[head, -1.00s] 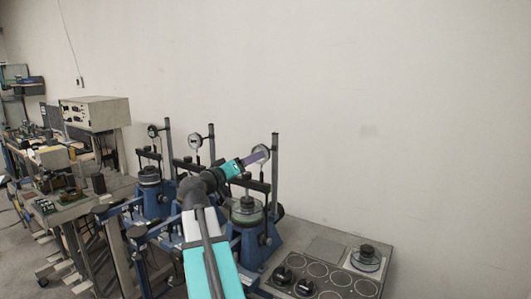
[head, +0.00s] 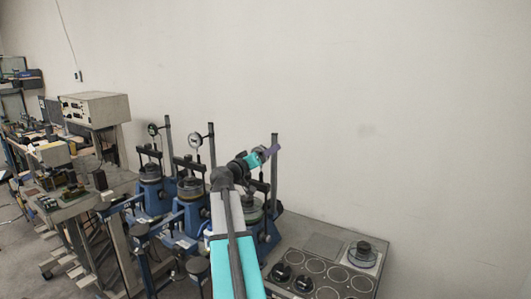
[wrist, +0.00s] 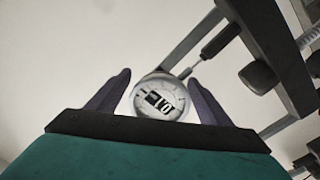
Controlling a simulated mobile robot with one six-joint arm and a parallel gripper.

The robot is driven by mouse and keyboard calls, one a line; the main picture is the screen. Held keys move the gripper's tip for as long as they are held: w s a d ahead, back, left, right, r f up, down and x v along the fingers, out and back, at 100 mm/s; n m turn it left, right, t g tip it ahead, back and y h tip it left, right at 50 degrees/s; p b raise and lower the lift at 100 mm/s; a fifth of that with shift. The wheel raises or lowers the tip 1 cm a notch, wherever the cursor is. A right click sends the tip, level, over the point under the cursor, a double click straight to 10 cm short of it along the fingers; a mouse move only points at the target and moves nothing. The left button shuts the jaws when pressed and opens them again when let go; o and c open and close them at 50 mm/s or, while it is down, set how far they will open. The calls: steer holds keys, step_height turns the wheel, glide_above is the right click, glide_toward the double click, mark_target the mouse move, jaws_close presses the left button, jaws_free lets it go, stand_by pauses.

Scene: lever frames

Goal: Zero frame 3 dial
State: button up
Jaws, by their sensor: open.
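Three blue lever frames stand in a row in the head view, each with a dial on a post. The rightmost dial shows in the wrist view as a round white face (wrist: 160,98) with a dark label, tilted in the picture. It appears between the two dark fingers of my open gripper (wrist: 158,96), with a visible gap on each side. Whether the fingers touch it cannot be told. In the head view my gripper (head: 271,152) is at the rightmost frame's post (head: 275,180) and largely covers that dial. The needle reading is too small to tell.
The middle dial (head: 195,140) and left dial (head: 153,129) stand to the left. A grey tray (head: 322,245) with round recesses and dark weights lies at lower right. In the wrist view, a dark bar and rod (wrist: 265,50) run close on the right.

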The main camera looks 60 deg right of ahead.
steer(key=c, duration=1)
steer(key=shift+c, duration=0.2)
steer(key=b, duration=0.3)
steer(key=shift+f+m, duration=0.15)
steer(key=shift+m, duration=0.25)
steer(key=m+b, duration=0.3)
steer(key=b, duration=0.8)
steer(key=shift+w+m, duration=0.15)
steer(key=shift+m, duration=0.15)
steer(key=shift+m+b, duration=0.5)
steer(key=shift+b, duration=1.1)
steer(key=o, duration=1)
steer(key=shift+o, duration=0.2)
